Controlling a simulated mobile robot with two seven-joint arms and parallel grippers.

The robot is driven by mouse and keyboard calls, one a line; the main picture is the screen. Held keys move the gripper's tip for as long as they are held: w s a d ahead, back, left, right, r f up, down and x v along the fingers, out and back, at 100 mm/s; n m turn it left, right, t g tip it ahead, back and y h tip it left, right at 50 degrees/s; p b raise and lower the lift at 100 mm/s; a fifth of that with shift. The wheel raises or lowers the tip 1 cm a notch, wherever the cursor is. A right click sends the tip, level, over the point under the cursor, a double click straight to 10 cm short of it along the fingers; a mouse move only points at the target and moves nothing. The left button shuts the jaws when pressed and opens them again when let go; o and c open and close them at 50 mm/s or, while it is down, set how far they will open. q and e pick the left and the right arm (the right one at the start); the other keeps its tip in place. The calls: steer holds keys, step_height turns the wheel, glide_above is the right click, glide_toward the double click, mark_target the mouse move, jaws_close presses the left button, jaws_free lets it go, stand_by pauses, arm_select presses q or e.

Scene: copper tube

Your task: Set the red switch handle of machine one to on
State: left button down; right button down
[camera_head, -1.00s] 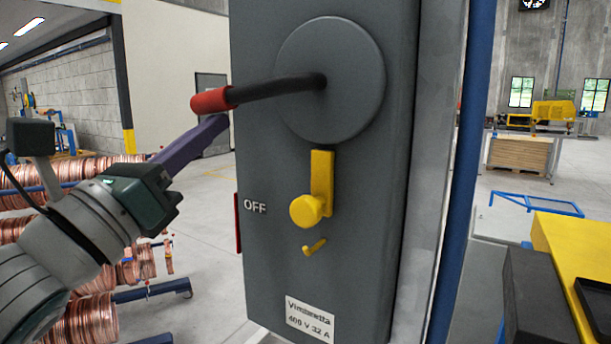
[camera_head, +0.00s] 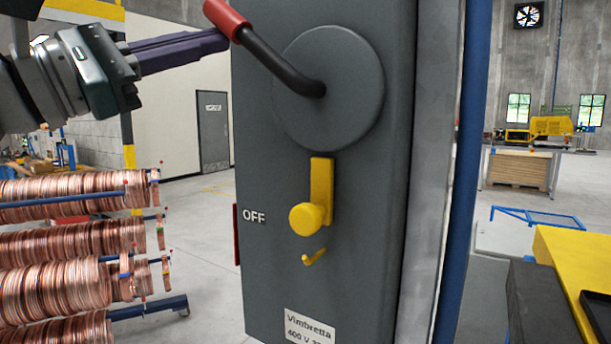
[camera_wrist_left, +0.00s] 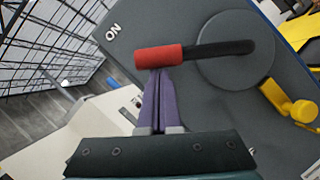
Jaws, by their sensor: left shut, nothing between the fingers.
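The switch handle has a red grip (camera_head: 226,17) on a black bent lever (camera_head: 281,62). It comes out of a round grey disc (camera_head: 328,88) on the grey switch box (camera_head: 280,185). The handle points up and to the left, above the OFF label (camera_head: 254,216). My left gripper (camera_head: 226,42) is shut and empty, its purple fingertips at the underside of the red grip. In the left wrist view the fingertips (camera_wrist_left: 158,72) meet the red grip (camera_wrist_left: 158,57), and an ON label (camera_wrist_left: 113,32) shows. My right gripper is not in view.
A yellow latch with a knob (camera_head: 308,215) and a small yellow hook sit below the disc. Racks of copper coils (camera_head: 70,245) stand at the left. A blue post (camera_head: 470,150) and a yellow-topped block (camera_head: 572,265) are on the right.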

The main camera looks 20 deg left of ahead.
arm_select(q)
steer(key=shift+s+d+r+m+g, duration=0.1)
steer(key=shift+d+r+m+g, duration=0.2)
steer(key=shift+r+m, duration=0.3)
steer(key=shift+f, duration=0.1)
